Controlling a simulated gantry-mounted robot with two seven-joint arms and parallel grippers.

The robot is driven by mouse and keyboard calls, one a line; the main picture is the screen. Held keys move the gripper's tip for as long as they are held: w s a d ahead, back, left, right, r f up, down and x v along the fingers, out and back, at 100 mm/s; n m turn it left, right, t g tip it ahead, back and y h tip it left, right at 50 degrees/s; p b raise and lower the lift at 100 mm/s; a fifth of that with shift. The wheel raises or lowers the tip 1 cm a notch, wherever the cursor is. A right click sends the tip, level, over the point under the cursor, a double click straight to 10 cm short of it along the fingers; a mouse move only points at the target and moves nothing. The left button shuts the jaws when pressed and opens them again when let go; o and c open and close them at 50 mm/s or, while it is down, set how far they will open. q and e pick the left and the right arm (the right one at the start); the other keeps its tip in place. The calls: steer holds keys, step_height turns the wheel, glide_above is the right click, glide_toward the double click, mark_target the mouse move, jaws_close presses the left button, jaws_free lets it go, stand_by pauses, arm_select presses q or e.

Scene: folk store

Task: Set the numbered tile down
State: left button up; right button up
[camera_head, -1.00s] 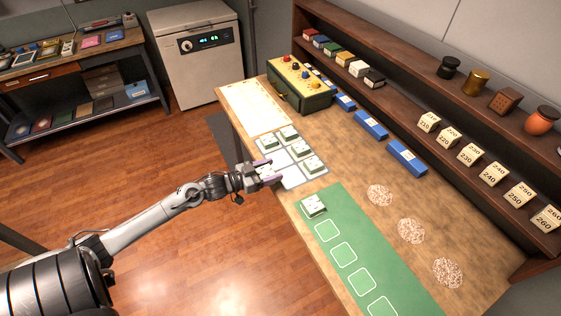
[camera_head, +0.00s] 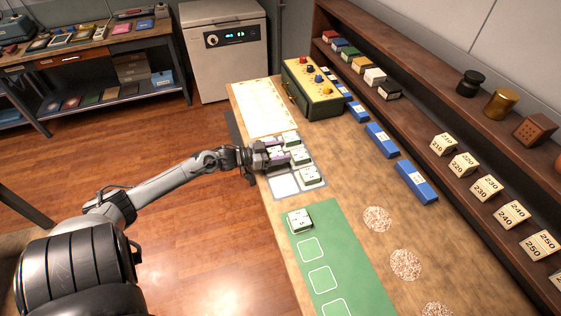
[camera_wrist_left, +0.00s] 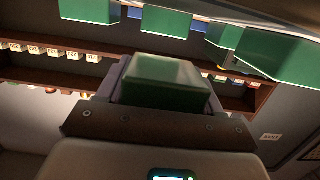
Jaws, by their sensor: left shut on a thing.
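My left gripper (camera_head: 276,154) is shut on a white-topped, green-backed tile (camera_wrist_left: 165,85), which sits between its fingers in the left wrist view. In the head view the gripper is over the left side of a pale grey tray (camera_head: 299,188), and its fingers partly cover the held tile. I cannot tell whether that tile touches the tray. Other tiles stand in the tray, such as one at its near right (camera_head: 311,176). The near left square (camera_head: 285,184) is bare. Another tile (camera_head: 299,219) stands on the green mat. My right gripper is not in view.
The green mat (camera_head: 324,262) has empty outlined squares. A cream sheet (camera_head: 264,107) and a green box with knobs (camera_head: 312,90) lie beyond the tray. Blue blocks (camera_head: 381,140) line the table's right side below the shelf with number blocks (camera_head: 486,188). Speckled discs (camera_head: 377,219) lie nearer.

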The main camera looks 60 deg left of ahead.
arm_select(q)
step_height(320, 180, down, 3)
steer(key=shift+w+f+b, duration=0.1)
steer(key=shift+f+b, duration=0.1)
steer(key=shift+b, duration=0.35)
steer(key=shift+f, duration=0.3)
steer(key=o, duration=1.2)
steer(key=shift+f, duration=0.15)
steer(key=shift+c, duration=0.2)
steer(key=shift+s+r, duration=0.2)
steer(key=shift+s, duration=0.05)
steer(key=p+v, duration=0.2)
steer(key=v, duration=0.9)
steer(key=shift+s+p, duration=0.3)
